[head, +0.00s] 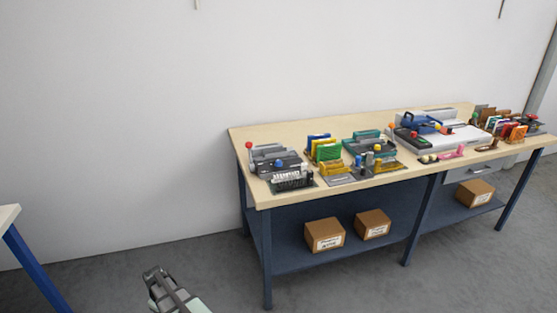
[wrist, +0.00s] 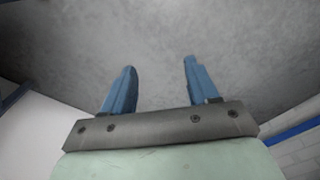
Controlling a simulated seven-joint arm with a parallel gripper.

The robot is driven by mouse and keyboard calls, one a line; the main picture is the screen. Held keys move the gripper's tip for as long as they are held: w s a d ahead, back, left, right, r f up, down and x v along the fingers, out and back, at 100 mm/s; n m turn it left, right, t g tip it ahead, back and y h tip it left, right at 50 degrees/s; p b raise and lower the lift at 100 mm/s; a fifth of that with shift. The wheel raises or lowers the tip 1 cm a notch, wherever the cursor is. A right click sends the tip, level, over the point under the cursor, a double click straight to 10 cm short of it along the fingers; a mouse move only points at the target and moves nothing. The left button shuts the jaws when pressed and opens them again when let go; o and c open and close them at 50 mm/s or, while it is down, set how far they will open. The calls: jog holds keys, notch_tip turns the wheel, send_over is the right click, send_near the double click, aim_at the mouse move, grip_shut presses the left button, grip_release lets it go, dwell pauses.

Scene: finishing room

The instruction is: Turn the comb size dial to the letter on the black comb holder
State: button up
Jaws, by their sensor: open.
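The comb size dial is too small to make out in the head view. A grey machine with a red-knobbed lever (head: 275,160) stands at the left end of the workbench. A dark holder with white combs (head: 291,180) sits in front of it at the bench edge. I cannot read any letter on it. My gripper (wrist: 160,75) is open and empty in the wrist view, its two blue fingers apart over bare grey floor. In the head view part of my arm shows at the bottom, well away from the bench.
The wooden workbench (head: 252,187) carries several other machines, including a teal one (head: 369,145) and a blue-handled one (head: 422,121). Cardboard boxes (head: 324,235) stand on its lower shelf. Another table (head: 8,217) edges in at left. The floor between is clear.

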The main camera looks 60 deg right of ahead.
jog(key=w+d+r+t+h, duration=0.1)
jog(key=w+d+r, duration=0.4)
jog(key=d+r, duration=0.45)
jog(key=w+d+r+t+h, duration=0.15)
jog(key=w+d+r, duration=0.25)
jog(key=d+r, duration=0.6)
jog(key=w+d+r+t+h, duration=0.1)
jog(key=w+d+r+t, duration=0.1)
jog(key=w+d+r, duration=0.55)
jog(key=s+d+r+h, duration=0.1)
jog(key=s+d+r, duration=0.2)
jog(key=d+r, duration=0.5)
jog(key=s+d+r, duration=0.3)
jog(key=d+r, duration=0.4)
jog(key=d, duration=0.3)
notch_tip(320, 180, up, 8)
jog(key=m+g+y, duration=0.5)
jog(key=m, duration=0.3)
send_over(279, 161)
jog(key=shift+h, duration=0.25)
notch_tip(279, 161, down, 13)
jog(key=shift+a, duration=0.1)
